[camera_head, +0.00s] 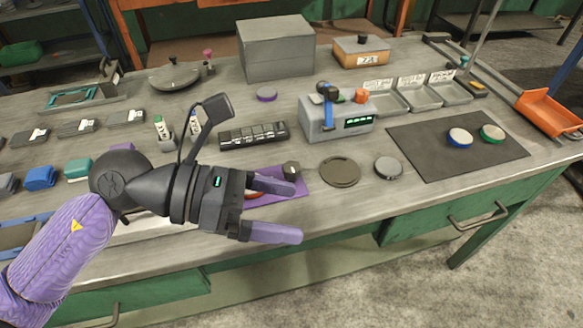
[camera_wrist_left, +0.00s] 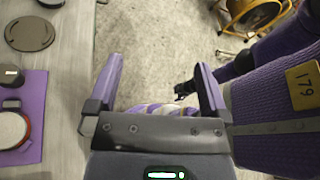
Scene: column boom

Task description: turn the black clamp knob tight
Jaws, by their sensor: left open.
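My left gripper (camera_head: 288,212) is open and empty at the bench's front edge, in front of a purple mat (camera_head: 303,196). In the left wrist view its fingers (camera_wrist_left: 159,66) stand wide apart over the floor. A small dark knob-like piece (camera_head: 291,169) stands at the mat's back, just behind the upper finger; it also shows in the left wrist view (camera_wrist_left: 10,75). Another black knob (camera_head: 172,60) tops a grey round base at the back left. I cannot tell which is the clamp knob. A dark claw, seemingly my right gripper (camera_wrist_left: 185,89), shows small; its jaws are unclear.
A grey box with a green display (camera_head: 337,125) stands behind the mat. A dark round plate (camera_head: 340,172) and a grey disc (camera_head: 388,167) lie to its right. A red-rimmed round piece (camera_wrist_left: 12,130) lies on the mat. Several small parts crowd the bench's left.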

